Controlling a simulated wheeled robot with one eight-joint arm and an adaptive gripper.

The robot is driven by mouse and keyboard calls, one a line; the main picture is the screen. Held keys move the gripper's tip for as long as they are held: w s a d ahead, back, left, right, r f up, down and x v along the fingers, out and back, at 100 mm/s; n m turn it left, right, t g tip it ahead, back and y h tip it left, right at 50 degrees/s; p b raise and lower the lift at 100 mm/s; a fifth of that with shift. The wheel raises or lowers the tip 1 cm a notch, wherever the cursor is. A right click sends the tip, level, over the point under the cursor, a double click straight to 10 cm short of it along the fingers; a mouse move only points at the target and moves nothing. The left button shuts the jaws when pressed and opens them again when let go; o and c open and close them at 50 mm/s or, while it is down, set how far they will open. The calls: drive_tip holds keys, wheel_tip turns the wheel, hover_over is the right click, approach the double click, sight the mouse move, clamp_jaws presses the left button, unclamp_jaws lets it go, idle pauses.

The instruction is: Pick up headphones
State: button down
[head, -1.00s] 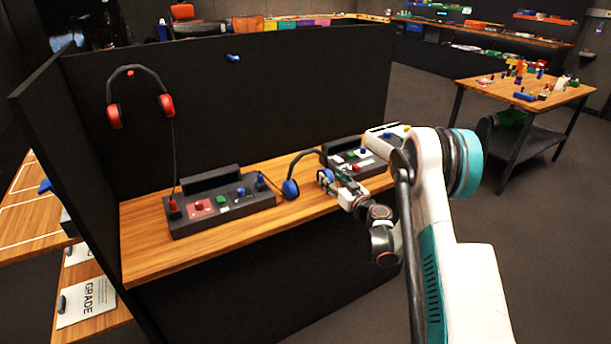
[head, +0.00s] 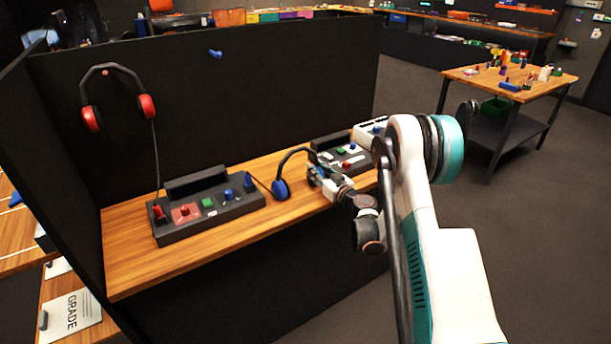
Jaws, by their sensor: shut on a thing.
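A black headset with blue ear pads, the blue headphones (head: 281,189), is at the right part of the wooden desk, just right of the left control panel. My gripper (head: 314,175) is at the right side of these headphones and is shut on them. Its fingers and the right ear cup largely hide each other. A second black pair with red ear pads, the red headphones (head: 147,106), hangs on the dark partition at the upper left, with its cord running down to the left control panel. My gripper is well away from the red pair.
The left control panel (head: 212,207) with coloured knobs stands on the desk (head: 125,240). A second control panel (head: 350,154) is behind my gripper. An empty blue peg (head: 215,53) sticks out of the partition (head: 260,100). A side table (head: 460,75) stands at the far right.

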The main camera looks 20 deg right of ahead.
drive_tip(key=shift+r, duration=0.1)
wheel_tip(320, 180, up, 20)
drive_tip(key=p, duration=0.7)
idle(0.4)
